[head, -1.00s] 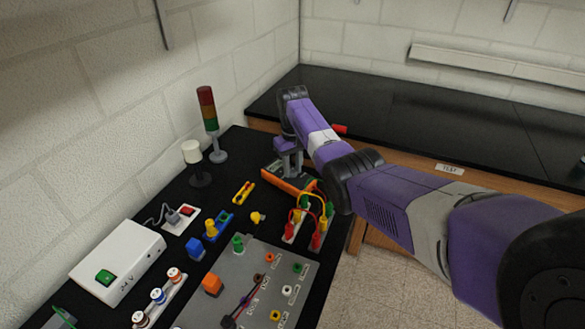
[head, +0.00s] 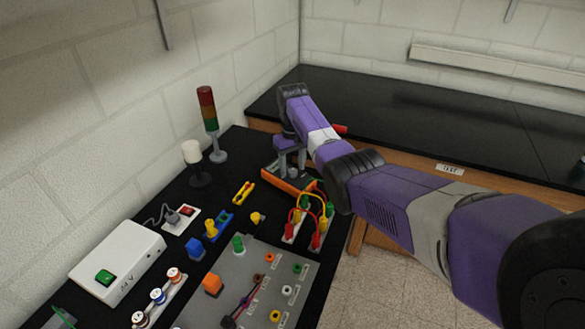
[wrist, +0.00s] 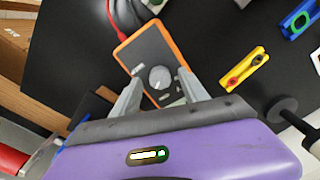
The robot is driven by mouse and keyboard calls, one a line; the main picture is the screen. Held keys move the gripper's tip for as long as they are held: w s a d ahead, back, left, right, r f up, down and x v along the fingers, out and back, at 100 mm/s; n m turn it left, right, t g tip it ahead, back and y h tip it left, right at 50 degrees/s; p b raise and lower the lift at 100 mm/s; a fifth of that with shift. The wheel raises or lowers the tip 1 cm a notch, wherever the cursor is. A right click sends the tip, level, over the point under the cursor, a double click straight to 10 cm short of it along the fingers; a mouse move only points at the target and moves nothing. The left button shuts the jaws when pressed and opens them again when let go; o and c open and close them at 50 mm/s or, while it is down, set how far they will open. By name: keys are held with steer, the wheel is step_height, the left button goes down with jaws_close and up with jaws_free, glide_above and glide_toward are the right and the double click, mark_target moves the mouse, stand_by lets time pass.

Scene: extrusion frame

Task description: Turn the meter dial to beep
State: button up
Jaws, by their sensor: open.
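The meter (wrist: 170,58) has an orange rim and a dark grey face with a round grey dial (wrist: 160,77). In the wrist view the dial lies between the fingers of my gripper (wrist: 159,88); I cannot tell whether either finger touches it. My gripper is open, one finger on each side of the dial. In the head view my gripper (head: 290,160) is over the meter (head: 289,183), whose face is mostly hidden by the arm. The dial's setting is too small to read.
A red lead (wrist: 114,20) runs from the meter's end. A yellow part (wrist: 245,69) lies to its right on the black bench. In the head view, jumper leads (head: 309,215) stand close in front of the meter, and a signal tower (head: 208,115) stands left at the back.

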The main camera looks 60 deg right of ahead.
mark_target(292, 171)
step_height(292, 171, up, 7)
steer(key=shift+r+b, duration=0.1)
steer(key=shift+b, duration=0.55)
